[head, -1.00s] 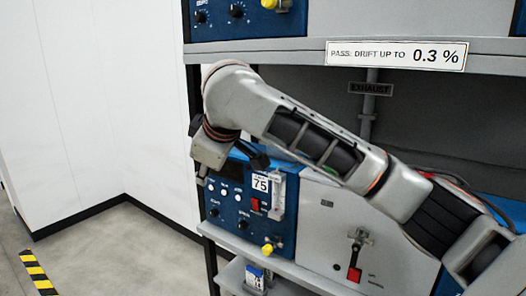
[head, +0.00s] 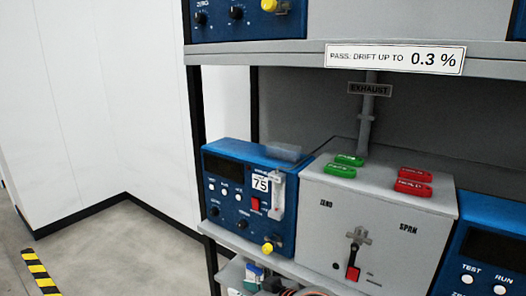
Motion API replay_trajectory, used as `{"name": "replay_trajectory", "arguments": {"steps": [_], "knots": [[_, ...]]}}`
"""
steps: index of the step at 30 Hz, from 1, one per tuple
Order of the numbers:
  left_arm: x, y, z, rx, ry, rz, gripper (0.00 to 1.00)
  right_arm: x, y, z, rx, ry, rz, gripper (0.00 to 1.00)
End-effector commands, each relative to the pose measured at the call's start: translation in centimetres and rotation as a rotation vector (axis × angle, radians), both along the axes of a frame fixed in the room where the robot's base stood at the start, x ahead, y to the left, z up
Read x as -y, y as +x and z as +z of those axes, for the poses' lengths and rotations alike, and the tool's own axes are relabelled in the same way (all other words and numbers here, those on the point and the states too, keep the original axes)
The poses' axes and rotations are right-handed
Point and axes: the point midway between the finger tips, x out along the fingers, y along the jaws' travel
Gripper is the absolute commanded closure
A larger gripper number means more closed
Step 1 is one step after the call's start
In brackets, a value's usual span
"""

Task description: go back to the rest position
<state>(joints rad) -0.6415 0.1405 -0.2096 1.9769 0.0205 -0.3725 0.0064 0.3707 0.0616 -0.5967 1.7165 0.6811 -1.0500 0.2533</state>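My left gripper is not in view.
A blue analyser (head: 226,198) marked 75 and a grey box (head: 318,228) with ZERO and SPAN labels stand on the shelf. Green tags (head: 341,171) and red tags (head: 413,187) lie on the box. Another blue unit (head: 487,255) is at right. Space before the shelf is clear.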

Motion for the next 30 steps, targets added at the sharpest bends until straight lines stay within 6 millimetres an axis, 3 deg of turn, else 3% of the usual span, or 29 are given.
{"name": "replay_trajectory", "arguments": {"steps": [1,6,11,15,21,24,30], "knots": [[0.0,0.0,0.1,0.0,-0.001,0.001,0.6,1.3,-1.2,-2.1,-0.015,0.009,-0.033,0.72],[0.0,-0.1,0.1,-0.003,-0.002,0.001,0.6,6.2,-4.7,-7.8,-0.025,0.017,-0.15,0.72],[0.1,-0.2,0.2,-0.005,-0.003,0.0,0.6,11.3,-9.4,-12.7,-0.025,-0.014,-0.249,0.72],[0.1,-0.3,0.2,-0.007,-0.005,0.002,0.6,15.9,-14.3,-16.2,-0.019,-0.069,-0.32,0.72],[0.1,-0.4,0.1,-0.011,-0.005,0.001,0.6,21.8,-21.6,-19.3,-0.003,-0.169,-0.38,0.72],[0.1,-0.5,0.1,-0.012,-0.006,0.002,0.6,23.7,-24.2,-19.9,0.006,-0.208,-0.393,0.72],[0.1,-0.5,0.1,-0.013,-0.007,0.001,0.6,25.3,-26.5,-20.2,0.016,-0.246,-0.398,0.72]]}}
